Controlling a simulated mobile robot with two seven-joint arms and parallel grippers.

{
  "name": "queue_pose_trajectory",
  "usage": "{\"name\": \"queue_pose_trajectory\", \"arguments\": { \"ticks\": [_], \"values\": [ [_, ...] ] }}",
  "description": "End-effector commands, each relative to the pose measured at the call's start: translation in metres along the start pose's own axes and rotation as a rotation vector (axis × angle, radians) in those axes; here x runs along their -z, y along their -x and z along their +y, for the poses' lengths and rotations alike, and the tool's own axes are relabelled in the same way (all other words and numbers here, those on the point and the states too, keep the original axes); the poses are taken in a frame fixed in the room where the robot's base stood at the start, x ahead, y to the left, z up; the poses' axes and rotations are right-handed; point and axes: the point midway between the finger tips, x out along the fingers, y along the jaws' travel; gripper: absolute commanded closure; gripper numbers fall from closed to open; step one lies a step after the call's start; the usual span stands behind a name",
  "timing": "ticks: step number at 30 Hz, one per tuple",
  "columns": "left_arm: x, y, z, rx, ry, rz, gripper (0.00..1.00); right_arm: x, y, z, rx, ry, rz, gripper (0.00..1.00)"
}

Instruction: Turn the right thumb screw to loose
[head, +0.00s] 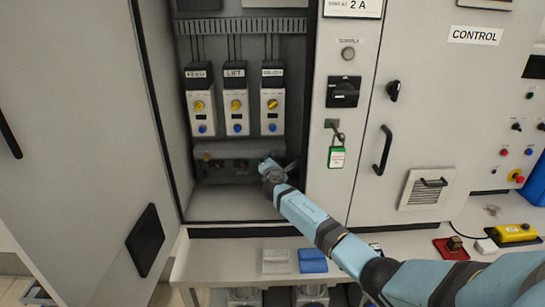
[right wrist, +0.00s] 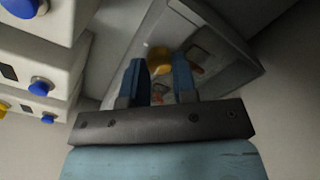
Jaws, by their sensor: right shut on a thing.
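A low grey panel (head: 222,160) sits at the bottom of the open cabinet, below the three drive modules. My right gripper (head: 270,167) reaches in at its right end and hides the right thumb screw in the head view. In the right wrist view the right thumb screw (right wrist: 159,60) is a round yellow-brass knob between the two blue fingers of my right gripper (right wrist: 160,68), which are shut on it. Its turn position cannot be read. My left gripper is not in view.
Three modules (head: 237,115) with yellow knobs and blue buttons hang above the panel. An open door (head: 85,150) stands left. Below is a bench (head: 225,258).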

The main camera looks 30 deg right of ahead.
Motion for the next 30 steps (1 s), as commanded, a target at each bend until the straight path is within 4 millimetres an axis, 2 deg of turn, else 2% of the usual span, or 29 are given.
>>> {"name": "queue_pose_trajectory", "arguments": {
  "ticks": [11, 30],
  "values": [
    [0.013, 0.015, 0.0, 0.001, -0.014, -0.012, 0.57, -0.002, 0.0, 0.001, 0.001, 0.361, 0.001, 0.98],
    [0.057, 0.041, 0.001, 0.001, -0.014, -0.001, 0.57, -0.003, 0.0, 0.0, 0.0, 0.968, 0.002, 0.98]
  ]
}}
